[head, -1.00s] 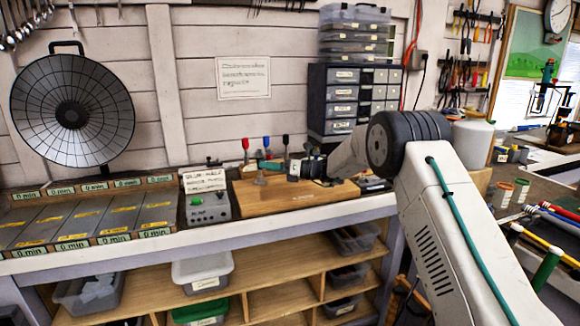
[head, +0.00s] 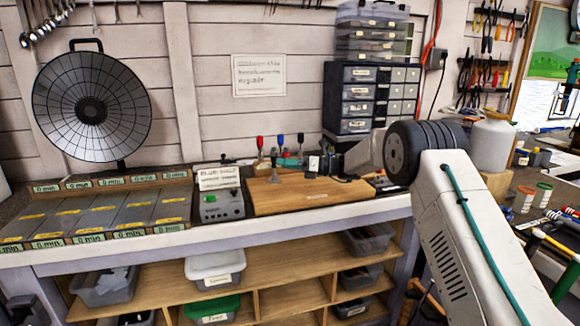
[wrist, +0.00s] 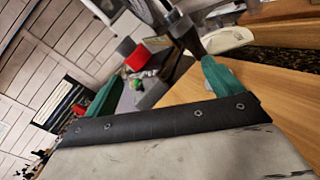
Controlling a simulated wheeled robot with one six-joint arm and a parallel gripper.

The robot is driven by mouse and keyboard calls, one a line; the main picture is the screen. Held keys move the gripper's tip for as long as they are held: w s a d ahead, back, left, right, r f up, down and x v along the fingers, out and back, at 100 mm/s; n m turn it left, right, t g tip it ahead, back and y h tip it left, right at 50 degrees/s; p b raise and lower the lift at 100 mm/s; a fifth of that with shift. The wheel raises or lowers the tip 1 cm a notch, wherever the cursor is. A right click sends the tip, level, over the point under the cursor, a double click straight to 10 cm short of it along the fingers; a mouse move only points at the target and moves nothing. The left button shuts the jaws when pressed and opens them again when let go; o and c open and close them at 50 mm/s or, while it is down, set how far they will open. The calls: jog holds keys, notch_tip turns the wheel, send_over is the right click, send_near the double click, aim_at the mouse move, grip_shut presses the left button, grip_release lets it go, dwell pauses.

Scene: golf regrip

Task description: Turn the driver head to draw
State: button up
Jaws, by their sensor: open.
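My gripper (wrist: 162,86) shows in the wrist view with two green fingertips set wide apart, and nothing is clamped between them. A dark shaft-like cylinder (wrist: 182,30) and a pale rounded piece (wrist: 228,40) lie just beyond the right fingertip; I cannot tell for sure whether these belong to the driver. In the head view the end of my arm is small and dark over the wooden board (head: 275,203) on the bench. A small grey upright piece (head: 273,176) stands on the board to its left. The driver head's setting marks cannot be read.
A grey control box (head: 222,206) with a green button stands left of the board. Divided trays (head: 105,218) fill the left of the bench. Screwdrivers (head: 280,142) and a drawer cabinet (head: 352,100) stand behind. Red and grey objects (wrist: 137,58) lie beyond the fingers.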

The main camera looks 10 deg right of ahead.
aim_at(289, 155)
jog(key=r, duration=0.3)
jog(key=shift+s+d+r, duration=0.1)
jog(key=shift+s+r, duration=0.2)
jog(key=s+d+r, duration=0.1)
jog(key=s+d, duration=0.1)
jog(key=s, duration=1.3)
jog(key=shift+r, duration=0.15)
jog(key=shift+s, duration=0.1)
